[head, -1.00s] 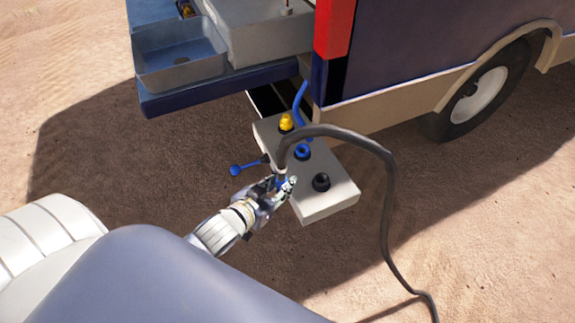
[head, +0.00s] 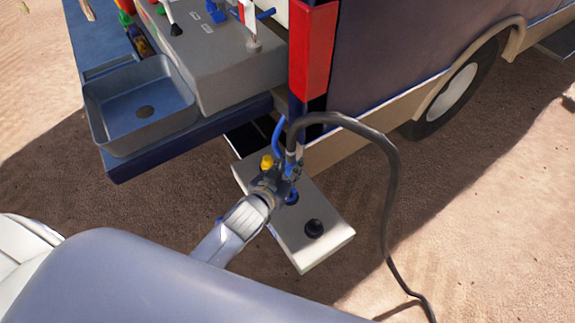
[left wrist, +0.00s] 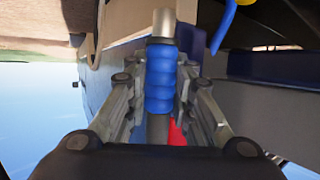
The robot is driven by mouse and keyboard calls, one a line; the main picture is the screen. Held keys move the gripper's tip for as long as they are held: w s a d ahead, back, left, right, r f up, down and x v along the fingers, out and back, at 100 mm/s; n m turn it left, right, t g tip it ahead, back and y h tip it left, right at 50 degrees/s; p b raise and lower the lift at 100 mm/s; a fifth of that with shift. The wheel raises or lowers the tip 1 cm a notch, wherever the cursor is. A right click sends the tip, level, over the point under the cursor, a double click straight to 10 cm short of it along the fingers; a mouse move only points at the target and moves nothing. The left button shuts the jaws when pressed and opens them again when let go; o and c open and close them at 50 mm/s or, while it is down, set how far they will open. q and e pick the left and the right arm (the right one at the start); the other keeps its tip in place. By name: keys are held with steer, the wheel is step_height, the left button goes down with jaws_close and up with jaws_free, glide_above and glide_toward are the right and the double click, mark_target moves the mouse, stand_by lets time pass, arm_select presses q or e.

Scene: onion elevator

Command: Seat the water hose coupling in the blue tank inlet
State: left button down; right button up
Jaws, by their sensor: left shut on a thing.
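My left gripper (head: 288,172) is shut on the water hose coupling, whose blue ribbed grip (left wrist: 160,80) sits between the fingers in the left wrist view. A bare metal end shows beyond the grip in that view. In the head view the dark hose (head: 345,120) rises from the gripper and arches right down to the ground. The blue tank inlet (head: 293,198) is on the pale panel box, just below the gripper and partly hidden by it. The coupling's end is hidden in the head view, so I cannot tell whether it touches the inlet. My right gripper is not in view.
The pale panel box (head: 322,254) also carries a yellow fitting (head: 267,162) and a black one (head: 314,228). A blue pipe (head: 278,131) rises behind it. A grey sink (head: 140,105) and the truck's red corner post (head: 314,55) stand above. Open sand lies in front.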

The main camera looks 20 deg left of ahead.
arm_select(q)
steer(key=shift+f+b, duration=0.4)
steer(key=shift+f, duration=0.2)
step_height(320, 180, down, 3)
steer(key=b, duration=0.3)
steer(key=shift+w+a+f, duration=0.1)
steer(key=shift+w, duration=0.05)
steer(key=shift+f+b, duration=0.35)
steer(key=shift+b, duration=0.05)
steer(key=shift+f+b, duration=0.3)
steer(key=shift+f, duration=0.35)
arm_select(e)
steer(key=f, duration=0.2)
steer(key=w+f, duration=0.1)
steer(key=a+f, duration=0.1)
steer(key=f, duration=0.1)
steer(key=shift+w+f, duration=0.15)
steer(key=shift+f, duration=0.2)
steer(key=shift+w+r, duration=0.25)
arm_select(q)
steer(key=shift+f, duration=0.5)
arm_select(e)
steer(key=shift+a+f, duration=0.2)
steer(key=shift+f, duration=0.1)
